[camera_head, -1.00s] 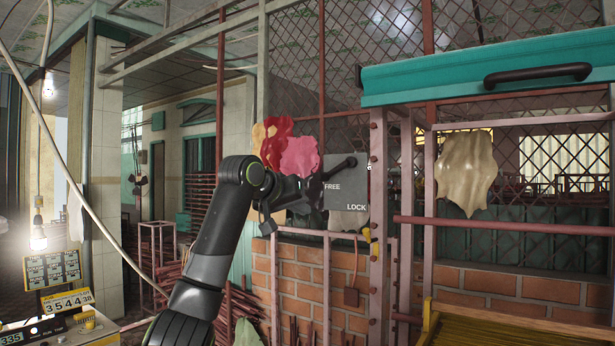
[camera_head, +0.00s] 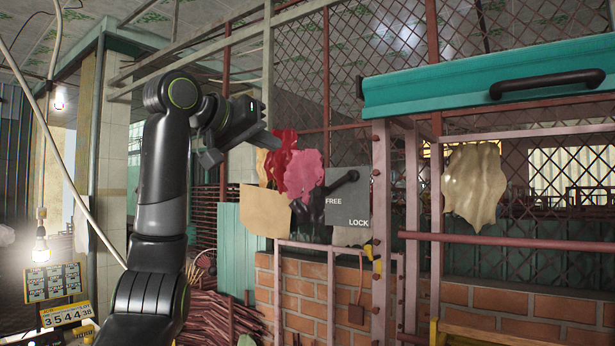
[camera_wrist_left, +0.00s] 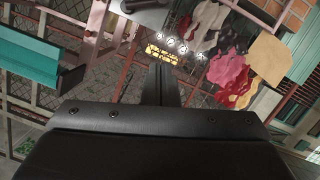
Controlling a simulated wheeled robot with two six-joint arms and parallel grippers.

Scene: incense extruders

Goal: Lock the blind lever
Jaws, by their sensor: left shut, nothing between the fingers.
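A grey plate (camera_head: 375,205) marked FREE and LOCK is mounted by the mesh fence. A black lever (camera_head: 347,178) with a round end slants up and right in front of the plate, its end above the word FREE; its lower part is partly hidden by a pink cloth. My left gripper (camera_head: 268,138) is shut and empty, above and left of the lever and apart from it, near the top of the red cloth. Its closed fingers also show in the left wrist view (camera_wrist_left: 163,84). The teal blind box (camera_head: 450,88) with a black handle is at upper right. My right gripper is out of view.
Pink (camera_head: 302,172), red (camera_head: 283,150) and tan (camera_head: 262,210) cloth-like pieces hang just left of the plate. A red post (camera_head: 381,240) stands right of it. A low brick wall (camera_head: 305,290) is below. A lit bulb (camera_head: 41,250) hangs at left.

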